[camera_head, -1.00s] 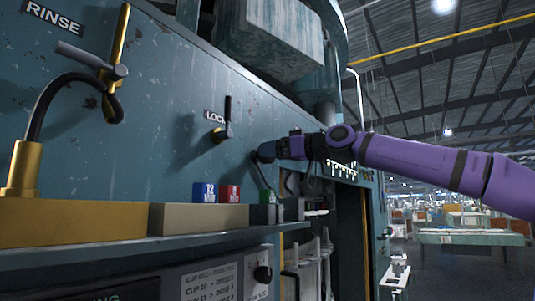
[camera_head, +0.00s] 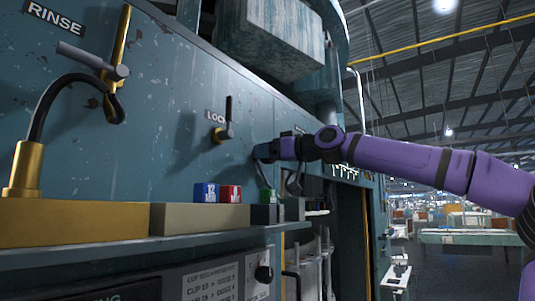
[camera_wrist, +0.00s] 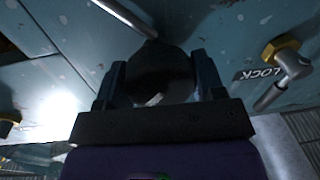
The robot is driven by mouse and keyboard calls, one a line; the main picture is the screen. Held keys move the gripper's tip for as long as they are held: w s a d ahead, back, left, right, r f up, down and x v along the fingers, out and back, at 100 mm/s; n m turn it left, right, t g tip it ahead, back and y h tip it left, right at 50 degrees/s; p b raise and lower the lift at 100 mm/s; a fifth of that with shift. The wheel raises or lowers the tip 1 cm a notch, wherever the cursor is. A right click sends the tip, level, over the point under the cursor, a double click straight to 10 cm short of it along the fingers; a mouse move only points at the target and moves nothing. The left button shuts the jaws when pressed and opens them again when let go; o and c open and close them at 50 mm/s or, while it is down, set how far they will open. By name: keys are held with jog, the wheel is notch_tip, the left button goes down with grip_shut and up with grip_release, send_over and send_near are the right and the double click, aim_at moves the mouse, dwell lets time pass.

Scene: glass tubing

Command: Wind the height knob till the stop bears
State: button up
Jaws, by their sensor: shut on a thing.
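The height knob is a dark, round knob. It fills the space between my fingers in the wrist view (camera_wrist: 160,72), with a pale mark on its face. In the head view, my gripper (camera_head: 279,150) is at the blue panel, right of the LOCK lever, and largely covers the knob. In the wrist view, my gripper (camera_wrist: 158,62) has one finger on each side of the knob and is shut on it. I cannot make out the stop or whether it bears on anything.
The LOCK lever (camera_head: 226,122) stands close to the left of my gripper. Blue (camera_head: 204,193), red (camera_head: 231,194) and green (camera_head: 267,196) blocks sit on the ledge below. A brass tap (camera_head: 118,60) and black hose are farther left.

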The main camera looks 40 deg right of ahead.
jog(key=shift+m, duration=0.3)
jog(key=m, duration=0.3)
jog(key=shift+d+m+t, duration=0.1)
jog(key=shift+m+t, duration=0.2)
jog(key=shift+m, duration=1.8)
jog(key=o, duration=0.9)
jog(key=shift+s, duration=0.1)
jog(key=v, duration=1)
jog(key=shift+s+d+f, duration=0.15)
jog(key=shift+s, duration=0.15)
